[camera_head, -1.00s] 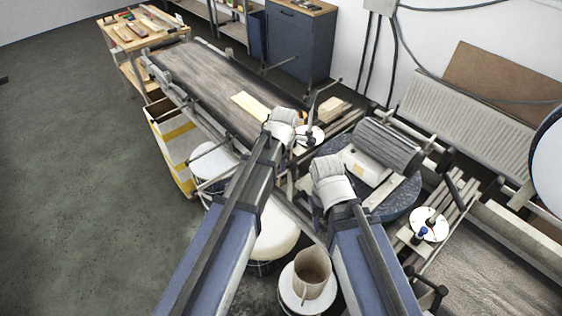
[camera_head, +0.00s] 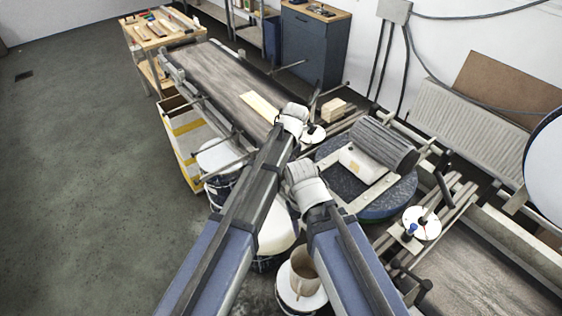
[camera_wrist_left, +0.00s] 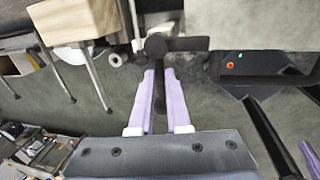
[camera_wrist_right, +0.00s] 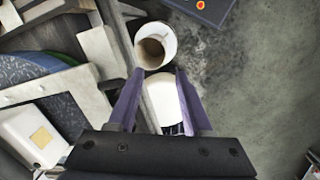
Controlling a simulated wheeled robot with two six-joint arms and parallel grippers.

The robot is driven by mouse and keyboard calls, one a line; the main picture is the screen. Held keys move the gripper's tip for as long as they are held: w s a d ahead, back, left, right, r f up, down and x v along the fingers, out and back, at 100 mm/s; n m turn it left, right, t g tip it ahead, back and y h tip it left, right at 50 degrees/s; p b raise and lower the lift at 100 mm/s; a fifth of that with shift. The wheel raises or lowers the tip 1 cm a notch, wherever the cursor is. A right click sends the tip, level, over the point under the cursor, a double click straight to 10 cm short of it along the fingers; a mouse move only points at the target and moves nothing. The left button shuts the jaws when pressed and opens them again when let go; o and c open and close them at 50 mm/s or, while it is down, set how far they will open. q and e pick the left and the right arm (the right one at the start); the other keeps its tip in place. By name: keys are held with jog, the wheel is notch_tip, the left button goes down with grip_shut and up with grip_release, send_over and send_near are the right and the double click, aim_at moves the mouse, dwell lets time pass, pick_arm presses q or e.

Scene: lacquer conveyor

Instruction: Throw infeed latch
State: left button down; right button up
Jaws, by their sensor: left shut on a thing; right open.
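My left gripper (camera_head: 293,118) reaches to the near end of the far belt, beside an upright dark lever (camera_head: 317,97) and a white disc (camera_head: 313,133). In the left wrist view its purple fingers (camera_wrist_left: 156,75) are closed around a dark bar with a round black knob (camera_wrist_left: 155,45) just beyond the tips. I take this as the latch handle; in the head view the gripped part is hidden by the gripper. My right gripper (camera_head: 303,178) is behind and below, left of the grey roller. It is open and empty in the right wrist view (camera_wrist_right: 157,88).
A grey roller (camera_head: 380,143) and a blue round table (camera_head: 398,200) lie right. A second white disc (camera_head: 421,222) is on the right conveyor. Floor at left is clear.

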pick_arm(q)
jog(key=shift+s, duration=0.1)
dwell(0.3)
jog(key=c, duration=0.9)
grip_release()
jog(key=shift+r, duration=0.1)
jog(key=r+p, duration=0.5)
jog(key=s+d+r+p, duration=0.1)
jog(key=r+p, duration=0.1)
jog(key=shift+r+p, duration=0.25)
jog(key=shift+p, duration=0.1)
